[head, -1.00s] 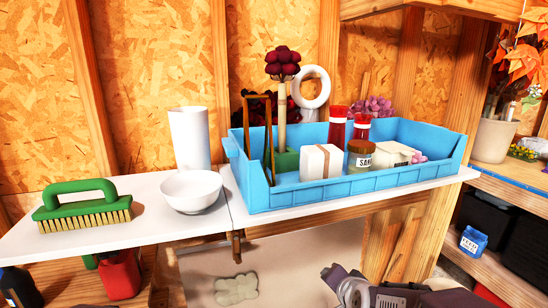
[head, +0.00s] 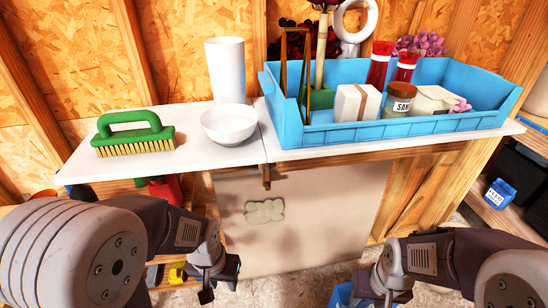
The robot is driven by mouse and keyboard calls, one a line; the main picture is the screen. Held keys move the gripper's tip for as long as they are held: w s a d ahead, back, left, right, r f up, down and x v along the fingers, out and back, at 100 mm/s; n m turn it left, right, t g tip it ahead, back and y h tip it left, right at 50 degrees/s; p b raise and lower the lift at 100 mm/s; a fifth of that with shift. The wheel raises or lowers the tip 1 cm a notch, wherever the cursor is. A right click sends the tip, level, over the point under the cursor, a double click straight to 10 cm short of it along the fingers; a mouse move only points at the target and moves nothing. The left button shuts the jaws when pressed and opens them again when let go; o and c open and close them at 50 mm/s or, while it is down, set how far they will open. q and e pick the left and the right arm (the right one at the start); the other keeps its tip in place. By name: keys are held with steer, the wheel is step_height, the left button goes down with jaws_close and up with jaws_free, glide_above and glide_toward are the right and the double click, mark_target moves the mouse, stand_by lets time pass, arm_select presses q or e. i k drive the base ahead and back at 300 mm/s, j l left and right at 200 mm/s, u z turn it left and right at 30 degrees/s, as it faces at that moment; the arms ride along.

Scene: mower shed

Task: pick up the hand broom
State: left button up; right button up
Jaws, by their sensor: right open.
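The green hand broom (head: 135,134) lies bristles down on the left part of the white tabletop (head: 190,160), its looped handle on top. My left gripper (head: 219,283) hangs below the table's front edge, right of and lower than the broom, apart from it. Its jaws are small and dark, and I cannot tell whether they are open. My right gripper (head: 383,297) is open at the bottom of the view, in front of the table and far from the broom. It is partly cut off by the picture's lower edge.
A white bowl (head: 229,124) and a tall white cylinder (head: 226,69) stand right of the broom. A blue tray (head: 400,128) with jars, boxes and flowers fills the table's right side. A blue container (head: 499,194) sits on the right shelf. Bare tabletop surrounds the broom.

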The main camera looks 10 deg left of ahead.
mark_target(107, 143)
steer(key=u, duration=1.4)
